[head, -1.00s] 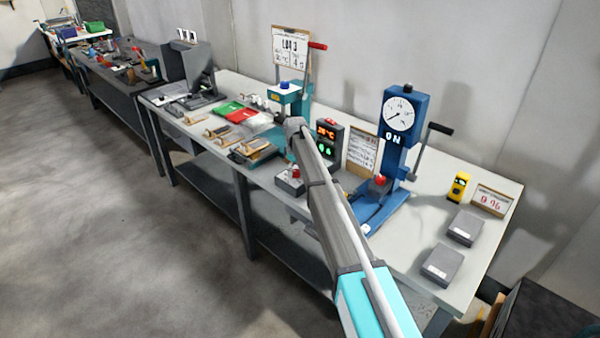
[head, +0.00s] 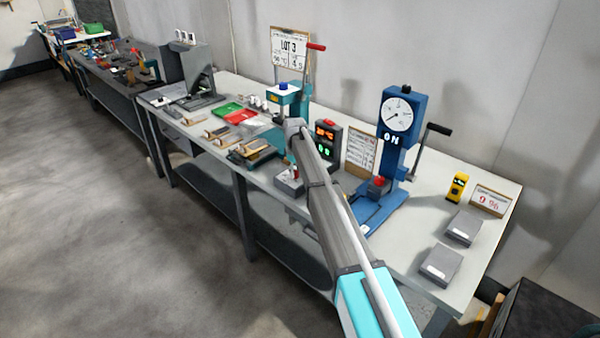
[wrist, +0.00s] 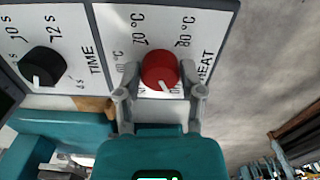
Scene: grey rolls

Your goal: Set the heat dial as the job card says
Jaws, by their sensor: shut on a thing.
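The red heat dial (wrist: 160,70) sits on a white panel (wrist: 112,40) in the wrist view. Labels 70 °C and 80 °C show above it; another at its left is partly hidden. Its white mark points down and slightly right in the picture. My gripper (wrist: 160,74) is shut on the dial, one finger on each side. In the head view my arm hides the dial. A card headed LOT 3 (head: 290,46) hangs behind the teal press (head: 284,96); its small temperature and time figures are hard to read.
A black TIME dial (wrist: 43,67) is left of the heat dial. A dark display box (head: 325,142) with orange and green digits stands right of my arm. A blue press (head: 396,150) with a gauge stands further right. Several flat items lie on the bench to the left.

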